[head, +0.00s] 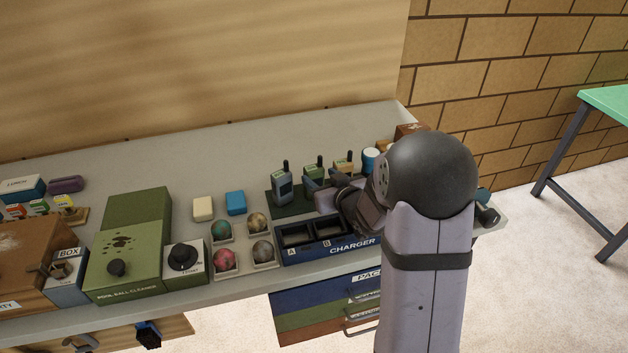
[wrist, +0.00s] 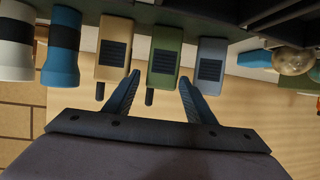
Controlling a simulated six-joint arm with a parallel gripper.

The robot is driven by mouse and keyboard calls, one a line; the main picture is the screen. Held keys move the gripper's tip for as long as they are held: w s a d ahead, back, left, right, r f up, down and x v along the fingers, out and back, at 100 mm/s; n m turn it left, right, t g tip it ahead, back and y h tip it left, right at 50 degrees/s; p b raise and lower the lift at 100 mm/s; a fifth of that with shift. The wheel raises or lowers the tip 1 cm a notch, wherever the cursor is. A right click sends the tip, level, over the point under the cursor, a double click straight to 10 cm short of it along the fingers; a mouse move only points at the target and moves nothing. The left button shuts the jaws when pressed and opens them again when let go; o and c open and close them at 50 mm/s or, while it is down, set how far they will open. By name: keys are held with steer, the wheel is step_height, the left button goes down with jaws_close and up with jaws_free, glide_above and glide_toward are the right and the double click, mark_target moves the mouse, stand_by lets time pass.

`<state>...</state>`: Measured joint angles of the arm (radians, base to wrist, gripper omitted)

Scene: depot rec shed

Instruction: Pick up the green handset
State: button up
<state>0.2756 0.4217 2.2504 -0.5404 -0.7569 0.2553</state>
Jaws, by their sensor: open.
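The green handset (head: 312,171) stands upright on a dark green mat (head: 277,210) behind the charger, between a blue-grey handset (head: 283,189) and a tan handset (head: 344,165). In the wrist view the green handset (wrist: 165,52) is in the middle, with the tan handset (wrist: 114,45) to its left and the blue-grey handset (wrist: 210,62) to its right. My gripper (wrist: 160,80) is open and empty. Its fingertips flank the lower part of the green handset in that view; whether they touch it I cannot tell. In the head view my gripper (head: 334,198) partly covers the handset's lower part.
The blue charger (head: 340,250) with dark slots stands at the table's front. To its left, several balls sit in small trays (head: 222,240), beside a green ball cleaner (head: 128,255).

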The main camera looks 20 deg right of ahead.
mark_target(317, 176)
steer(key=shift+p+x, duration=0.3)
steer(key=shift+x, duration=1.35)
steer(key=shift+w+a+f+p, duration=0.1)
steer(key=shift+w+a+p, duration=0.1)
steer(key=shift+w+p, duration=0.3)
steer(key=shift+p+x, duration=0.55)
steer(key=shift+x, duration=1.5)
steer(key=c, duration=1)
